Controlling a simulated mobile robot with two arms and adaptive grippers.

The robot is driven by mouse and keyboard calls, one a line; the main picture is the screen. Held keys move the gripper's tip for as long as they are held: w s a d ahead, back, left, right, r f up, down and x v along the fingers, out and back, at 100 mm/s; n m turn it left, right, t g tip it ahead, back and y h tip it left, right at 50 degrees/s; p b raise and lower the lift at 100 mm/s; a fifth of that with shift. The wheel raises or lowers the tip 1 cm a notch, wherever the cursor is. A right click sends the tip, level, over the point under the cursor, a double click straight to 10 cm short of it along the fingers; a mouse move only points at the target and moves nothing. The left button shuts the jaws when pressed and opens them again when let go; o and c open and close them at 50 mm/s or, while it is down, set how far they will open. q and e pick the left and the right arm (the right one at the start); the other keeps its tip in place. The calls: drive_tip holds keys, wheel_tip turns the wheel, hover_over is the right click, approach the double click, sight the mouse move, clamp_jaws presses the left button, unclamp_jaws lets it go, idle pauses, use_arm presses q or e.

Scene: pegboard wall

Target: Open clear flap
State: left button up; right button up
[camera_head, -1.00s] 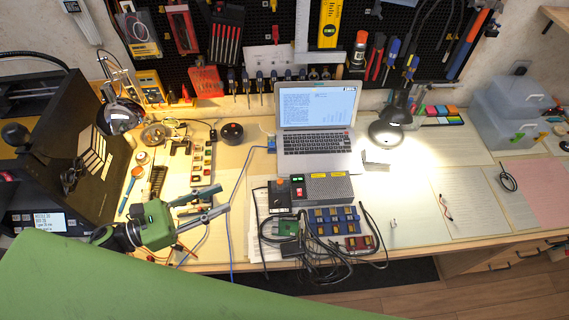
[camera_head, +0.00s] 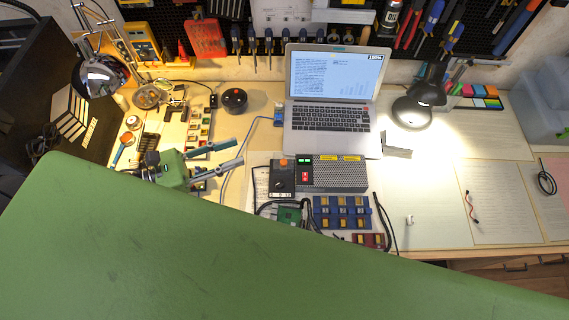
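No clear flap can be made out for certain. A black control box (camera_head: 282,179) with an orange knob stands on the bench, and beside it a grey perforated box (camera_head: 338,174) carries a red switch (camera_head: 305,176) and yellow labels. Any clear cover over the switch is too small to tell. My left gripper (camera_head: 237,152), green with two grey fingers, is left of the boxes with its fingers pointing right. The fingers are apart with nothing seen between them. My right gripper is not in view.
A laptop (camera_head: 331,116) stands behind the boxes, with a lit lamp (camera_head: 413,112) to its right. Cables and blue modules (camera_head: 342,213) lie in front of the boxes. Papers (camera_head: 502,200) lie on the right. A large green surface hides the bench's front.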

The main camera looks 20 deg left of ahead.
use_arm(q)
drive_tip(key=b, duration=1.3)
approach(284, 162)
drive_tip(key=v, duration=0.3)
drive_tip(key=shift+s+a+f, duration=0.1)
drive_tip(key=shift+a+f, duration=0.15)
drive_tip(key=shift+a, duration=0.15)
drive_tip(key=shift+w+d+r, duration=0.15)
drive_tip(key=shift+w+d, duration=0.2)
drive_tip(key=shift+d, duration=0.05)
drive_tip(key=p+x, duration=0.4)
drive_tip(key=x, duration=0.8)
drive_tip(key=shift+s, duration=0.1)
drive_tip(key=shift+w+d, duration=0.25)
drive_tip(key=shift+d, duration=0.1)
clamp_jaws()
